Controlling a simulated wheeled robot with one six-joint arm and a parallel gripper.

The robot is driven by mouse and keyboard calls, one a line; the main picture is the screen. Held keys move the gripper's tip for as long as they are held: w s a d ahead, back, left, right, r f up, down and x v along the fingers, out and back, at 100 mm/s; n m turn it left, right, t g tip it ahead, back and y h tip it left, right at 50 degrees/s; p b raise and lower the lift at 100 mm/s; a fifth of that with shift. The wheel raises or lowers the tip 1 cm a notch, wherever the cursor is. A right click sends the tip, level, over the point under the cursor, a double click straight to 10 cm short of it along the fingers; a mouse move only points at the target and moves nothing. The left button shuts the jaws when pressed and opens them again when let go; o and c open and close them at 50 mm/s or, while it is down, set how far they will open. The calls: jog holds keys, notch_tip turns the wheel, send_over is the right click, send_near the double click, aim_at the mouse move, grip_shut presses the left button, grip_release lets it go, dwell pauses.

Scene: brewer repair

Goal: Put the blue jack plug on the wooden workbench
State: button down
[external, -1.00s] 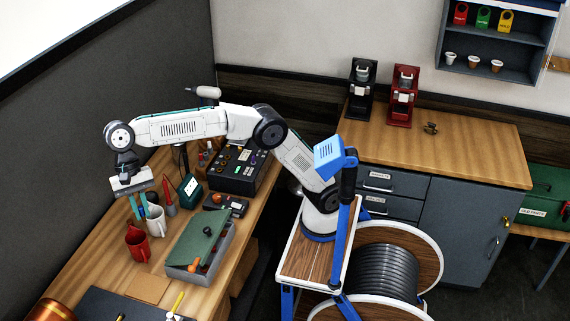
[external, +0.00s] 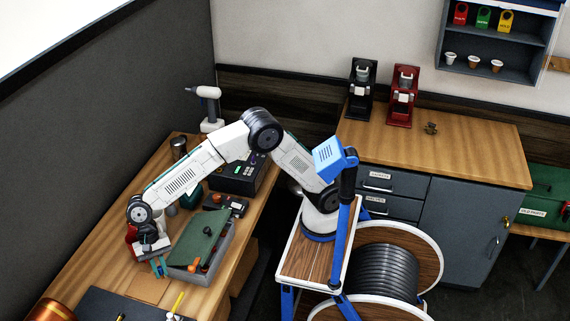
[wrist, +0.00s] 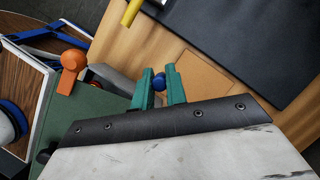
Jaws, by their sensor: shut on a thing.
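My gripper (external: 158,268) hangs over the wooden workbench (external: 98,255), beside the left end of the open grey toolbox with the green lid. Its teal fingers also show in the wrist view (wrist: 160,88). They are shut on the blue jack plug (wrist: 159,81), whose rounded blue end shows between the fingertips. Bare workbench wood (wrist: 185,45) lies beyond the fingers in the wrist view. I cannot tell how far the plug is above the surface.
The toolbox (external: 215,262) with its green lid (external: 200,240) and an orange-handled tool (wrist: 70,68) is close on the gripper's right in the external view. A flat brown sheet (wrist: 205,78) and a dark mat (wrist: 265,35) lie near. A red mug is mostly hidden behind the wrist.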

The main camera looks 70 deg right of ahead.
notch_tip(320, 180, down, 8)
jog(key=shift+f, duration=0.1)
jog(key=shift+f, duration=0.1)
dwell(0.3)
jog(key=c, duration=1.4)
grip_release()
jog(key=v, duration=1.2)
jog(key=shift+r, duration=0.2)
